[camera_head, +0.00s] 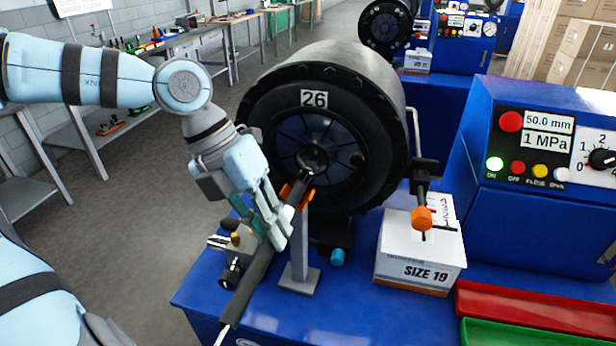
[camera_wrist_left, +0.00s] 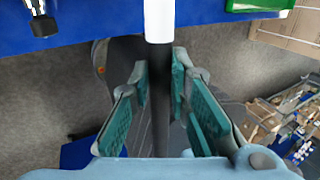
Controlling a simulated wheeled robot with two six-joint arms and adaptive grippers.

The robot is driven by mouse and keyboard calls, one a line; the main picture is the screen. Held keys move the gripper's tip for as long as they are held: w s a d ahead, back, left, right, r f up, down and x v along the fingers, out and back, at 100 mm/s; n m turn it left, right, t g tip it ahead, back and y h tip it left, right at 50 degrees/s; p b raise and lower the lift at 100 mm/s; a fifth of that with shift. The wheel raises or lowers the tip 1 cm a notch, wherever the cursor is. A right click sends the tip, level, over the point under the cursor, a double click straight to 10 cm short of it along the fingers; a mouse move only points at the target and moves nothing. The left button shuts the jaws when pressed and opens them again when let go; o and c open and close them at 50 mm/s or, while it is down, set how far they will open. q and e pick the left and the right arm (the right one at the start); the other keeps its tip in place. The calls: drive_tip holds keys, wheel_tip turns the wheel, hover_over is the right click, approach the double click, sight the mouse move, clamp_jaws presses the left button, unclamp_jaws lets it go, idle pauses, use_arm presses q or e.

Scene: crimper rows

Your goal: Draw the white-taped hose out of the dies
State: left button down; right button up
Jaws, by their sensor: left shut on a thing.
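The black hose (camera_head: 252,282) slants up from the front edge of the blue bench to the crimper's die opening (camera_head: 313,158). Its far end reaches or overlaps the mouth of the dies; how deep it sits I cannot tell. White tape (camera_head: 223,335) shows at the hose's near end, and also in the left wrist view (camera_wrist_left: 159,20). My left gripper (camera_head: 274,226) is shut on the hose, just in front of an orange hose rest (camera_head: 290,194). In the wrist view the hose (camera_wrist_left: 160,95) runs between the green finger pads. My right gripper is not in view.
The orange rest stands on a grey post (camera_head: 300,250) close beside my fingers. A white SIZE 19 box (camera_head: 418,270), a red tray (camera_head: 530,308) and a control panel (camera_head: 545,140) are to the right. Brass and black fittings (camera_head: 232,258) lie left of the hose.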

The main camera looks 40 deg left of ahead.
use_arm(q)
drive_tip(key=shift+r, duration=0.1)
wheel_tip(320, 180, up, 7)
drive_tip(key=p, duration=0.6)
idle(0.3)
